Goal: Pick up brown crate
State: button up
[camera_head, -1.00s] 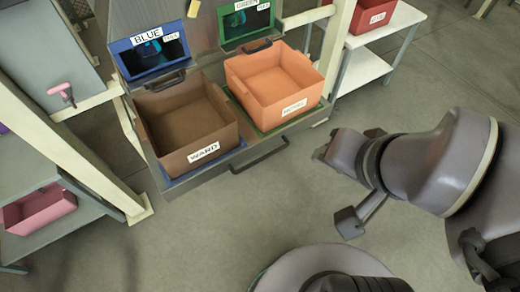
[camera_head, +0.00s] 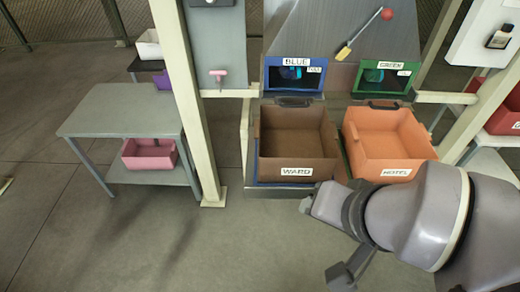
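The brown crate (camera_head: 296,147) is an open, empty box with a white label reading WARD on its front. My gripper (camera_head: 312,204) is at the end of my grey arm, in front of the crate's lower right in the picture. Its tip shows close to the crate's front in the view, but whether it touches cannot be told. The fingers are not clear enough to show whether they are open.
A cream post (camera_head: 182,100) rises at the left. A grey shelf table (camera_head: 120,122) holds a pink crate (camera_head: 149,155). The floor in front is clear.

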aim_at(296, 145)
jog(key=i+j, duration=0.35)
jog(key=i+j+z, duration=0.1)
jog(key=i+j, duration=0.25)
jog(key=i, duration=0.2)
